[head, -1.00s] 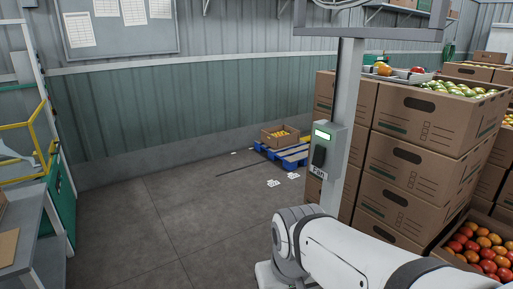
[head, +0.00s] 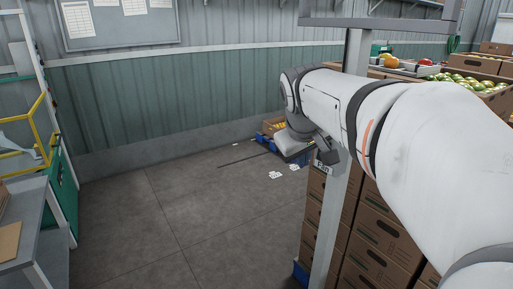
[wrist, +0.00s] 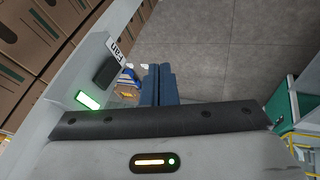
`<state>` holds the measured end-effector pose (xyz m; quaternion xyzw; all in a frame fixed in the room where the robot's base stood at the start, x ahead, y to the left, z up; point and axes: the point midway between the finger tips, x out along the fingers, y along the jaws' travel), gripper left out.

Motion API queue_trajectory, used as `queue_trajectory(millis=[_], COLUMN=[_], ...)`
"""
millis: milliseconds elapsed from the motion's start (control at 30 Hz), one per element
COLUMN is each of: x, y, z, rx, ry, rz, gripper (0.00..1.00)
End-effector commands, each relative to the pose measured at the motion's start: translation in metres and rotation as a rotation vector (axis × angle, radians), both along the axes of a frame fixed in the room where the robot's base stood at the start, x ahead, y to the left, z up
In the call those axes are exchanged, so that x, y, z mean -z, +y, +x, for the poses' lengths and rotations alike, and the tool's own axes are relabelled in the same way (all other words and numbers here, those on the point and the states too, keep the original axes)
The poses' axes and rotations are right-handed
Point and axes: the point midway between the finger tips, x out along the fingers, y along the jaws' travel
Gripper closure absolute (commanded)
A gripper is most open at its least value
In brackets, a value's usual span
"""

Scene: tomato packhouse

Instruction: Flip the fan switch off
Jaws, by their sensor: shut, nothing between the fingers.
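The fan switch is a grey box on a post, with a dark rocker (wrist: 106,72), a lit green indicator (wrist: 88,99) and a white "Fan" label (wrist: 118,46) in the wrist view. My gripper (wrist: 158,70) is shut and empty, its dark blue fingers together to the right of the rocker, with a gap between in the picture. Their exact depth from the switch is unclear. In the head view my arm hides the switch box; only the "Fan" label (head: 322,168) shows below my wrist, and the fingers cannot be made out.
The grey post (head: 331,225) stands close beside stacked cardboard boxes (head: 377,235) on the right. A small carton (head: 270,126) on a blue pallet is by the wall behind. A grey bench (head: 40,215) stands at the left. The floor (head: 170,215) between is mostly clear.

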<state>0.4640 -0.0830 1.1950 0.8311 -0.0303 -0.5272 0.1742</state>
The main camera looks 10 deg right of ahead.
Motion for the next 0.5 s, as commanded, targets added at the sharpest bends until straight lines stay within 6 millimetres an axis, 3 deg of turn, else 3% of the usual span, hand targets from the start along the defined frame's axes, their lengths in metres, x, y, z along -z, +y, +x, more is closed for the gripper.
queue_trajectory(millis=[100,200,500], x=[-0.030,-0.041,-0.043], y=[-0.016,-0.021,-0.022], z=[0.020,0.026,0.027], rx=[-0.013,-0.020,-0.022], ry=[-0.029,-0.037,-0.040], rz=[-0.057,-0.079,-0.084], gripper=[1.00,1.00,1.00])
